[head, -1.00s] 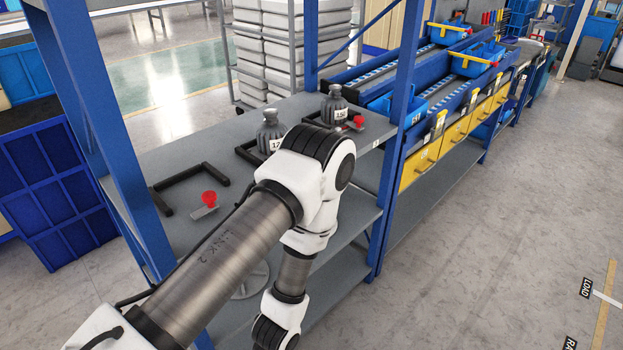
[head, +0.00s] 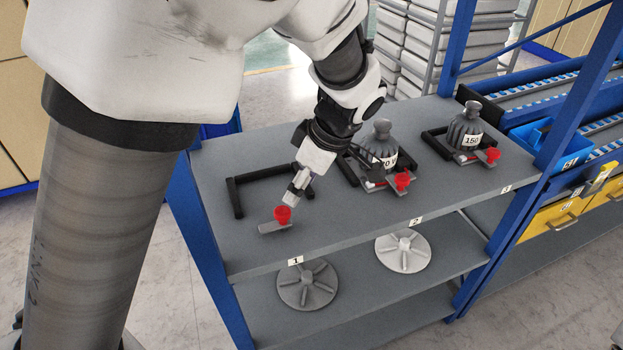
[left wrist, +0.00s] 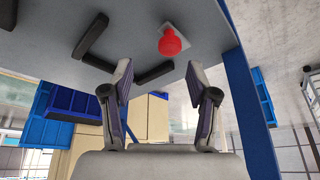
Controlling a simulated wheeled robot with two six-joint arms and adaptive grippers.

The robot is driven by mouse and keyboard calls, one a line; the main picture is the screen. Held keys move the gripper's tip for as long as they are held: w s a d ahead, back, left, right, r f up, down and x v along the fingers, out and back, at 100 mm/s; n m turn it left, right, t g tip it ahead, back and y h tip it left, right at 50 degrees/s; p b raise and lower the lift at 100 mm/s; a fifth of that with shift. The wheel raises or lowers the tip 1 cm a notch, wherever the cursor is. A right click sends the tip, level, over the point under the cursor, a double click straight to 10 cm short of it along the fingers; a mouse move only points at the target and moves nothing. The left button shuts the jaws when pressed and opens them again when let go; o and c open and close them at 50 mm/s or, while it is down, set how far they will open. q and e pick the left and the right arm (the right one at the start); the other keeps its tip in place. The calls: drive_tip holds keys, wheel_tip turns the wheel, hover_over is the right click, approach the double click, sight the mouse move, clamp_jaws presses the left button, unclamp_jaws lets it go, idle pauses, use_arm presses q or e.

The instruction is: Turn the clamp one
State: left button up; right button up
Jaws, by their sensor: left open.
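Clamp one is a red knob (head: 282,215) on a small grey plate at the front left of the grey shelf top, above label 1 (head: 295,260). My left gripper (head: 294,194) is just above and behind the knob, pointing down at it. In the left wrist view my gripper (left wrist: 160,78) has its two fingers apart with nothing between them. There the red knob (left wrist: 170,42) lies beyond the fingertips, right of the middle. Whether a finger touches it I cannot tell. My right gripper is not in view.
A black bracket (head: 236,198) lies empty behind clamp one. Two grey weights, one (head: 381,140) partly behind my wrist and one marked 150 (head: 464,128), stand in brackets with red clamps (head: 402,181) (head: 492,155). A blue post (head: 203,245) bounds the shelf at left.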

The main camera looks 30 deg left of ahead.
sight(284, 211)
use_arm(q)
drive_tip(key=s+a+f, duration=0.1)
drive_tip(key=s+f, duration=0.1)
drive_tip(key=s+a+f, duration=0.1)
drive_tip(key=f, duration=0.1)
drive_tip(key=shift+s+a, duration=0.2)
drive_tip(key=shift+s, duration=0.15)
drive_tip(key=shift+w+a+f, duration=0.15)
drive_tip(key=shift+w+f, duration=0.4)
drive_tip(key=shift+f, duration=0.05)
drive_tip(key=shift+w+a+f, duration=0.15)
drive_tip(key=shift+w+f, duration=0.35)
drive_tip(key=shift+f, duration=0.1)
drive_tip(key=shift+w+f, duration=0.1)
drive_tip(key=shift+w, duration=0.15)
drive_tip(key=shift+s+r, duration=0.2)
drive_tip(key=shift+s, duration=0.05)
drive_tip(key=shift+s+r, duration=0.15)
drive_tip(key=shift+s, duration=0.15)
drive_tip(key=shift+c, duration=1.4)
drive_tip(key=c, duration=0.6)
drive_tip(key=shift+w+d, duration=0.1)
drive_tip(key=shift+w, duration=0.05)
clamp_jaws()
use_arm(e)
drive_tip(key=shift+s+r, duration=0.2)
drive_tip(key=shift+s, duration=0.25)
